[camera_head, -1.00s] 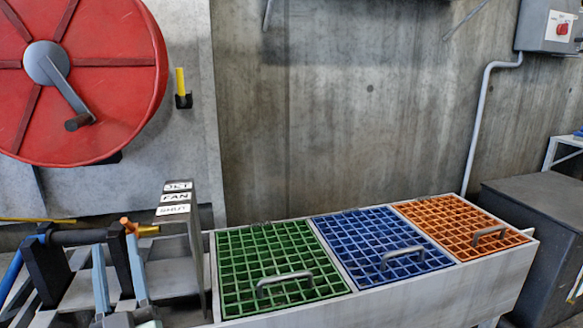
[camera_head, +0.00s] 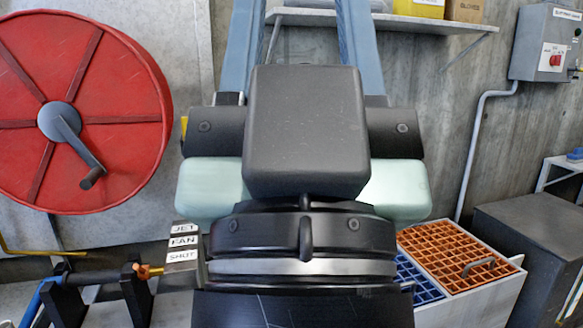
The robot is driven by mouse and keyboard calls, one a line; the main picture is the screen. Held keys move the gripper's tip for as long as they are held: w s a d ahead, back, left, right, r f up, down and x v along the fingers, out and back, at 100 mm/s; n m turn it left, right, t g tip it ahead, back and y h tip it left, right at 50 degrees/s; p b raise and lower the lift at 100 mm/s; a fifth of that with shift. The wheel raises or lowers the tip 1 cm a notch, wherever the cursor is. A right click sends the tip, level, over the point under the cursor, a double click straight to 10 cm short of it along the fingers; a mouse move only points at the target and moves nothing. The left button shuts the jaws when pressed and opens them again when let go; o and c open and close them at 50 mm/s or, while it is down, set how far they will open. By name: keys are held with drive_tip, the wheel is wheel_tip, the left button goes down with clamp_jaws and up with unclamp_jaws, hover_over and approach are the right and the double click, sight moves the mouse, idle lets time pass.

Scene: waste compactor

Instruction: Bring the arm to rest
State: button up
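My arm fills the middle of the head view, with black, pale green and blue-grey links raised close in front of the camera. My gripper cannot be made out in this view. The arm hides the green grate, most of the blue grate (camera_head: 419,281) and part of the wall behind. No object is seen held.
A red reel (camera_head: 120,95) with a crank hangs at the left, above a JET/FAN/SHUT plate (camera_head: 183,245). An orange grate (camera_head: 450,245) lies in the trough at right. A dark cabinet (camera_head: 535,225) stands beside it. A shelf (camera_head: 440,22) and switch box (camera_head: 545,45) are on the wall.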

wheel_tip(320, 180, up, 37)
drive_tip(key=p, duration=3.5)
drive_tip(key=shift+w+a+p, duration=0.35)
drive_tip(key=shift+w+p, duration=0.05)
